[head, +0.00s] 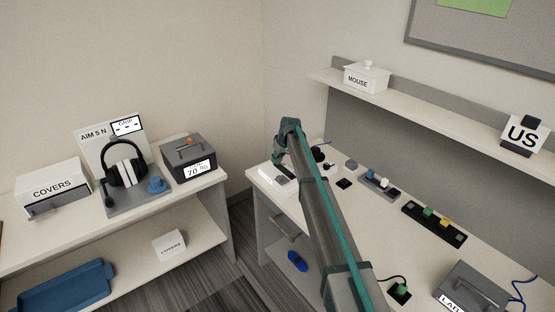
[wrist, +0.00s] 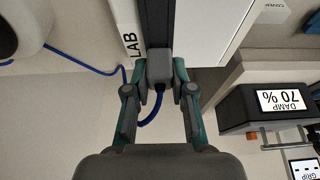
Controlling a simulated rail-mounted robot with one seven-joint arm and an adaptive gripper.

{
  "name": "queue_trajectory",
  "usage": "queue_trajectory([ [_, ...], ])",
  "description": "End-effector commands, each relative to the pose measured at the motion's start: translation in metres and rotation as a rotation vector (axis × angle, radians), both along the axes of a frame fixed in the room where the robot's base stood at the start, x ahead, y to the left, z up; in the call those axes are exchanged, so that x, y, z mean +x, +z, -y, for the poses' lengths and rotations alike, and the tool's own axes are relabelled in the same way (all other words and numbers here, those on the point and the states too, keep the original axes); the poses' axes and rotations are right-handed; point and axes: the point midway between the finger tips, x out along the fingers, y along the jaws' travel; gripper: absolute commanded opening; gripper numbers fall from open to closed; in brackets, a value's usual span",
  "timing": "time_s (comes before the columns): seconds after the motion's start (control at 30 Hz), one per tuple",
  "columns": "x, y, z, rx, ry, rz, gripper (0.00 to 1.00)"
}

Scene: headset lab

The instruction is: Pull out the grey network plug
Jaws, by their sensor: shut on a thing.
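The grey network plug (wrist: 160,68) is between my fingertips in the wrist view, with a blue cable (wrist: 152,112) curving from its near end. My gripper (wrist: 160,88) is shut on it. The plug's far end meets a dark strip (wrist: 160,25) beside a white face marked LAB (wrist: 136,45); I cannot tell whether it is seated in a socket. In the head view my gripper (head: 281,160) is over the far left end of the right desk, above a white box (head: 274,175). The plug cannot be made out there.
A grey LAB box (head: 472,288) with a blue cable stands at the desk's front right. Socket strips (head: 434,223) and small items lie along the desk. A DAMP box (head: 189,158), headphones (head: 125,172) and a COVERS box (head: 53,188) stand on the left table.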

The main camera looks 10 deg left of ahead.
Motion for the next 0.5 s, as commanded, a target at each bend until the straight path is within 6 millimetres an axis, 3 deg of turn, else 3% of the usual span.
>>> queue_trajectory([
  [0.27,0.0,0.004,0.0,0.0,0.0,0.0,0.0],
  [0.5,0.0,0.021,0.0,0.0,0.0,0.0,0.0],
])
